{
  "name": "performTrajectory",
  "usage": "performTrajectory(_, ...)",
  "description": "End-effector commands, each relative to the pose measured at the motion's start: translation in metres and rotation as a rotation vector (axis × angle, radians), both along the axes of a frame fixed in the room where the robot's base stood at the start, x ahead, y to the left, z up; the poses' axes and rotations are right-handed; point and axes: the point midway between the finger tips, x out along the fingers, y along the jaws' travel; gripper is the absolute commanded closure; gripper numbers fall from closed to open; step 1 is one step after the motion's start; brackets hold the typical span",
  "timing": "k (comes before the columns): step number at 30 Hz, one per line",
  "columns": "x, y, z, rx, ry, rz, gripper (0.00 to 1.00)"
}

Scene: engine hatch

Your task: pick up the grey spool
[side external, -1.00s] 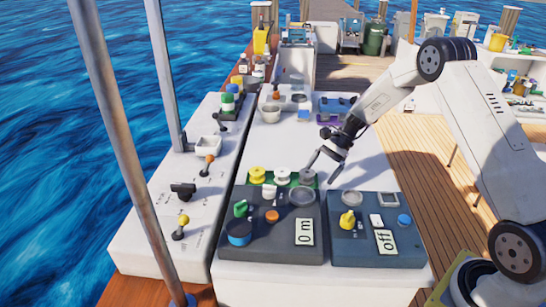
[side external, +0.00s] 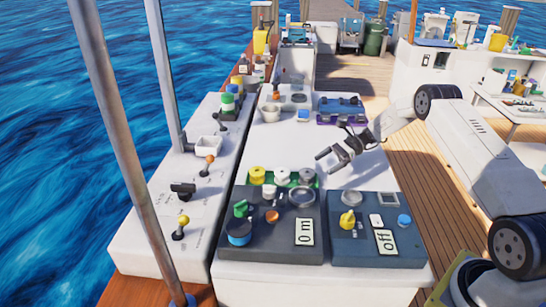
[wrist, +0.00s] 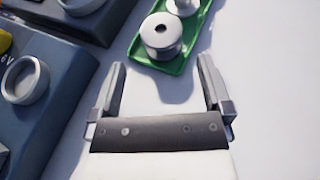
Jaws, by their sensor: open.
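The grey spool (side external: 306,177) stands upright at the right end of a small green tray (side external: 269,184) on the white counter. It also shows in the wrist view (wrist: 160,36), top centre, with its dark centre hole visible. A white spool (side external: 282,174) and a yellow spool (side external: 257,174) stand to its left in the tray. My gripper (side external: 327,163) is open and empty, beyond and to the right of the grey spool in the side view. In the wrist view the spool lies ahead of the spread fingers (wrist: 161,64), not between them.
Two dark control panels (side external: 345,262) with knobs and dials sit in front of the tray. A round grey dial (side external: 302,198) stands close in front of the spool. Further back are a white bowl (side external: 270,114) and a blue-purple box (side external: 340,108). The counter behind the tray is clear.

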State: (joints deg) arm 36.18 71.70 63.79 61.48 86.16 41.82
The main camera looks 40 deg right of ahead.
Motion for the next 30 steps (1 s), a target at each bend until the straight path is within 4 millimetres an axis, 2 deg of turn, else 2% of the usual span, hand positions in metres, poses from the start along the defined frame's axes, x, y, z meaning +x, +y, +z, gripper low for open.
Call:
performTrajectory(6, 0.005, 0.015, -0.006, 0.0, 0.0, 0.002, 0.0)
performTrajectory(16, 0.007, 0.023, -0.009, -0.001, 0.001, 0.003, 0.0)
performTrajectory(30, 0.022, 0.062, -0.024, -0.001, 0.0, 0.002, 0.0)
